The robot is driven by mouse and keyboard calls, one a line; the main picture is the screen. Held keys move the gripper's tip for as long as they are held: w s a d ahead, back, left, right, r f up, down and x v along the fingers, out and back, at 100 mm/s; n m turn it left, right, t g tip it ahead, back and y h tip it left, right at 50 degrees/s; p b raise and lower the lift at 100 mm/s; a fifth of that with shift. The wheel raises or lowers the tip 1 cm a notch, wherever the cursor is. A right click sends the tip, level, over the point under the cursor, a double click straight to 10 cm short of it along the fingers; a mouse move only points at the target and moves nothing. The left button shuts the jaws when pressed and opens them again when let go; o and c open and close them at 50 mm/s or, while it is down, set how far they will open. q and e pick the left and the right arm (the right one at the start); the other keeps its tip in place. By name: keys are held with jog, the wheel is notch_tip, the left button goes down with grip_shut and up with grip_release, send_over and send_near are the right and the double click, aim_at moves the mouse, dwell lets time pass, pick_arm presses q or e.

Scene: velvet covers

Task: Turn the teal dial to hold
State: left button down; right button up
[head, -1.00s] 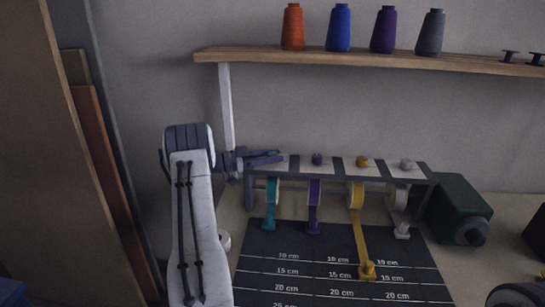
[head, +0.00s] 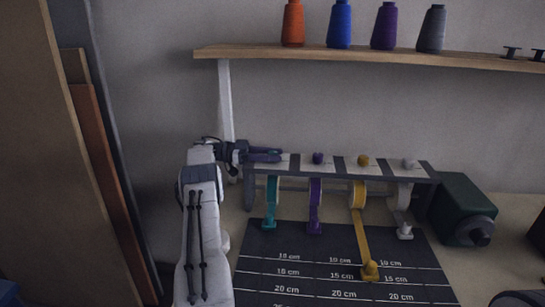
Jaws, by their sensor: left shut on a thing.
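My left gripper (head: 270,155) is at the left end of the dispenser rack's top rail (head: 339,168), shut on the teal dial. The fingers cover nearly all of the dial, so its pointer and setting cannot be read. The teal tape roll (head: 272,190) hangs below that place, with a teal tab (head: 269,223) at its lower end. My right gripper is not in view.
The purple dial (head: 318,158), yellow dial (head: 363,160) and white dial (head: 410,163) stand to the right along the rail. Yellow tape (head: 361,232) runs onto the dark measuring mat (head: 300,266). A shelf (head: 380,58) with thread cones is above. A green machine (head: 460,208) stands right.

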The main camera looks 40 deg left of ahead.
pick_arm(q)
jog(key=shift+r, duration=0.15)
dwell(0.4)
jog(key=shift+c, duration=2.2)
grip_release()
jog(key=shift+t, duration=0.3)
